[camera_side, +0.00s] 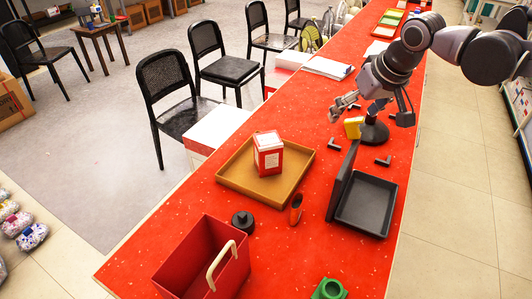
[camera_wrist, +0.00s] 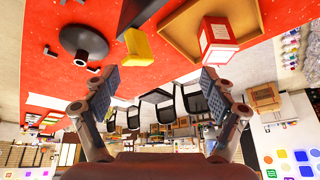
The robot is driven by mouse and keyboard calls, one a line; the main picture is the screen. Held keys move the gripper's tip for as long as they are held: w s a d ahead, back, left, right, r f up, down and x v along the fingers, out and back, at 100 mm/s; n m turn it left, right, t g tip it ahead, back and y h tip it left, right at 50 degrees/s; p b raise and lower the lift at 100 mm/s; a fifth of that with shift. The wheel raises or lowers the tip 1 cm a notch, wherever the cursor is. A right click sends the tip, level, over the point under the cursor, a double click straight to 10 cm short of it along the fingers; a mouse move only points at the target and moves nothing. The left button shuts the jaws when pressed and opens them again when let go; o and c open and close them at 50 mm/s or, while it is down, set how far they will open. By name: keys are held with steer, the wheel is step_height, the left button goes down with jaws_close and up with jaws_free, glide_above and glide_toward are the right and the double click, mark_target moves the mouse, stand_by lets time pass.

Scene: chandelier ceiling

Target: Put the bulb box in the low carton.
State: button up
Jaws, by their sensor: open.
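The bulb box (camera_side: 269,160), a red box with a white top and a white label, stands upright inside the low carton (camera_side: 236,181), a shallow tan tray on the red counter. In the wrist view the bulb box (camera_wrist: 217,37) and the low carton (camera_wrist: 180,22) show at the upper right, with the box within the rim. My gripper (camera_side: 372,106) is open and empty, above the counter to the right of and beyond the carton. Its two fingers (camera_wrist: 157,78) are spread wide in the wrist view, apart from the box.
A yellow block (camera_side: 353,128) and a black round-based stand (camera_side: 373,133) are below my gripper. A black tray with a raised lid (camera_side: 367,205), an orange-red item (camera_side: 296,208), a black disc (camera_side: 243,221) and a red handled bin (camera_side: 190,262) are nearer the camera.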

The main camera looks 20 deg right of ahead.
steer(key=s+d+f+t, duration=0.1)
steer(key=s+d+f, duration=0.2)
steer(key=s+d, duration=0.3)
steer(key=s+d+f, duration=0.3)
steer(key=s+d, duration=0.4)
steer(key=s, duration=0.5)
steer(key=shift+s+d+f+t, duration=0.2)
steer(key=shift+d+f+t, duration=0.1)
steer(key=shift+t, duration=0.1)
